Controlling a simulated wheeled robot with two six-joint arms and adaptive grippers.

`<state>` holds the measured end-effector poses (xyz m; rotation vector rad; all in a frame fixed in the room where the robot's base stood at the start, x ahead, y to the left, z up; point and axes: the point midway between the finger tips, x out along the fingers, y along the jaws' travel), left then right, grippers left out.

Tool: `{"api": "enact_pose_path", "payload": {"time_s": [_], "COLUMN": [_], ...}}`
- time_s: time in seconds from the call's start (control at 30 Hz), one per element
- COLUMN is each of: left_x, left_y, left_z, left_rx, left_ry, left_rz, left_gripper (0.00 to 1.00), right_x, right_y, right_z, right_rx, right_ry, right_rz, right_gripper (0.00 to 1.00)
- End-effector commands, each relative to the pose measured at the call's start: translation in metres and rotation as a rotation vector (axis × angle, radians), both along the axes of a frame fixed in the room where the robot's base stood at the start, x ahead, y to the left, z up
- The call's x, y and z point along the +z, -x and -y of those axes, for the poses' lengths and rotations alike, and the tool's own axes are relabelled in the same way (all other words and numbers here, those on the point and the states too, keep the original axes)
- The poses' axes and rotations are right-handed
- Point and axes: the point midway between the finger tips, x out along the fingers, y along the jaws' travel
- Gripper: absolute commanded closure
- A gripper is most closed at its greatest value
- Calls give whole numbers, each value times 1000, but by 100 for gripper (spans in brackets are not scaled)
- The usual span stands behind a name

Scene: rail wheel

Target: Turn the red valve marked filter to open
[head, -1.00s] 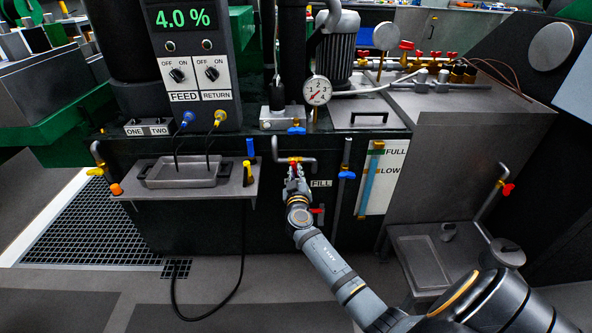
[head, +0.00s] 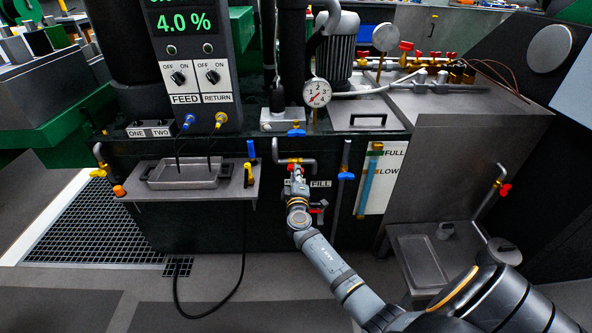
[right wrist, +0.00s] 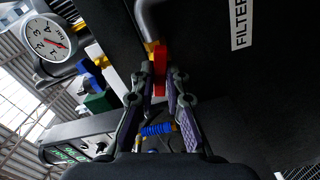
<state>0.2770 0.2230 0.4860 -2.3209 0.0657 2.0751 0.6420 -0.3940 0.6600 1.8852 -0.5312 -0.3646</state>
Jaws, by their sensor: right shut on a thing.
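The red valve handle (right wrist: 160,65) is on a grey pipe (right wrist: 148,22) with a brass fitting, beside a white FILTER label (right wrist: 240,22) in the right wrist view. My right gripper (right wrist: 160,82) has its two fingers on either side of the red handle and is shut on it. In the head view my right gripper (head: 297,174) reaches the front of the dark tank below the bent grey pipe (head: 294,161). Only a bit of red shows there, and the fingers hide most of the handle. My left gripper is not in view.
A blue-handled valve (head: 346,176) stands just right of my gripper, and another red valve (head: 317,207) is close below. A shelf with a grey tray (head: 185,173) juts out at left. A pressure gauge (head: 317,92) is above.

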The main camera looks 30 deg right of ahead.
Motion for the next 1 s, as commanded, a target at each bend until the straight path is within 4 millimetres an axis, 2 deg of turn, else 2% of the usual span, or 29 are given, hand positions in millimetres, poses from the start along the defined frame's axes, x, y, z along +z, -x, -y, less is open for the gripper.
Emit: {"api": "enact_pose_path", "payload": {"time_s": [0.27, 0.53, 0.57, 0.77, 1.0], "left_x": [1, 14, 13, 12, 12], "left_y": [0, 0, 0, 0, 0], "left_z": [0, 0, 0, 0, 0], "left_rx": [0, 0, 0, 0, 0], "left_ry": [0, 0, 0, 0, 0], "left_rz": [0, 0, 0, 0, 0], "left_gripper": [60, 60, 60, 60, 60], "right_x": [-1, 0, -1, -1, -1], "right_y": [0, 0, 0, 0, 0], "right_z": [0, 0, 0, 0, 0], "right_rx": [1, 1, 1, 1, 0], "right_ry": [17, 309, 317, 312, 311], "right_rz": [-13, -193, -198, -193, -191], "right_gripper": [100, 100, 86, 59, 58]}}
